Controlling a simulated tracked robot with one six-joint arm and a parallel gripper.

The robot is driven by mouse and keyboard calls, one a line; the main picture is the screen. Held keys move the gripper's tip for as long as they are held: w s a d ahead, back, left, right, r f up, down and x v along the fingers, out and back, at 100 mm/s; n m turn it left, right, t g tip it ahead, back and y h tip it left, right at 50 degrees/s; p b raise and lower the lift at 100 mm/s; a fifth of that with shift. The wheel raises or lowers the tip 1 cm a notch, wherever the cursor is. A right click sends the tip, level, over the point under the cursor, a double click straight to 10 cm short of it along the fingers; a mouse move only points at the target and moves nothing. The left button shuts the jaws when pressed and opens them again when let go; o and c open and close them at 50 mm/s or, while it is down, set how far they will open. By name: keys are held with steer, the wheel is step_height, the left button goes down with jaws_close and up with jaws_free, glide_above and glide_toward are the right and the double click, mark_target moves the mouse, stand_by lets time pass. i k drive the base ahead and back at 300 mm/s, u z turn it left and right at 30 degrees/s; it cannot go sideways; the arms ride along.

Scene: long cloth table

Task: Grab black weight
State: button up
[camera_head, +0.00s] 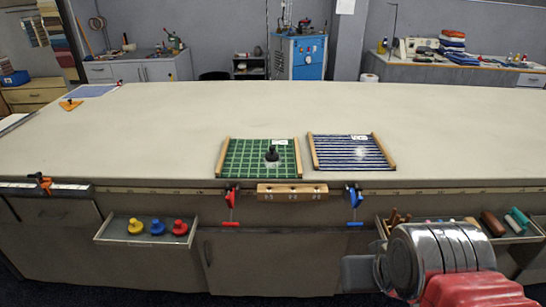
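The black weight (272,153) is small and knob-shaped. It stands upright on the green checked cloth (238,160), which has wooden bars along its left and right edges, near the table's front edge. A small white label lies just behind the weight. Part of my arm, silver and red, shows at the bottom right, in front of the table.
A blue striped cloth (340,158) with wooden bars lies to the right. Red (231,198) and blue (354,198) clamps flank a wooden block (292,194) at the front edge. An open drawer (115,237) holds yellow, blue and red weights; a right drawer holds tools. The table's middle is clear.

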mark_target(271, 156)
steer(key=k, duration=0.65)
steer(key=u, duration=0.25)
steer(key=i, duration=1.3)
steer(key=u, duration=1.05)
steer(key=i, duration=0.6)
steer(key=u, duration=0.35)
